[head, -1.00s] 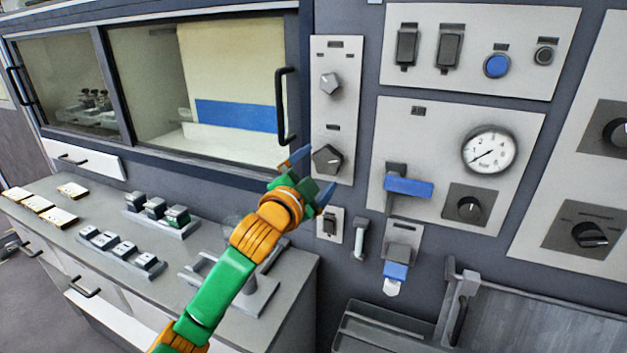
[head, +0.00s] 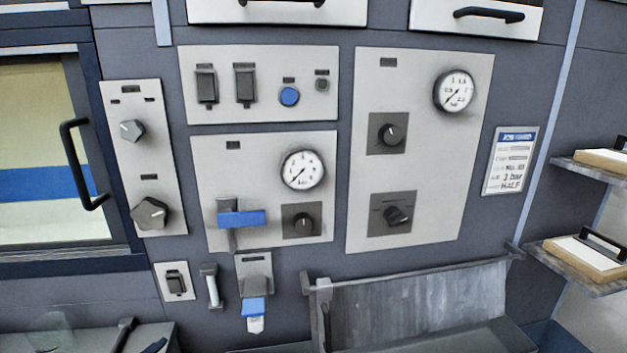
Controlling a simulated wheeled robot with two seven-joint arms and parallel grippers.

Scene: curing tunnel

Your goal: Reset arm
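Neither of my arms nor grippers shows in the head view now. The view faces a dark grey control wall. The middle panel (head: 212,183) holds a pressure gauge (head: 302,170), a blue-handled lever (head: 241,218) lying level, and a black knob (head: 303,223). The right panel (head: 365,270) carries a second gauge (head: 454,91) and two black knobs (head: 391,134). The left panel (head: 123,165) has two grey knobs (head: 150,213). The top panel (head: 262,110) has two black switches (head: 206,85), a blue button (head: 290,96) and a small dark button (head: 322,85).
A tunnel window with a dark handle (head: 84,165) is at the left. A small blue-tipped lever (head: 253,307) sits below the middle panel. A grey metal trough (head: 420,305) stands at the bottom. A notice card (head: 510,161) and shelves (head: 575,267) with light boxes are at the right.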

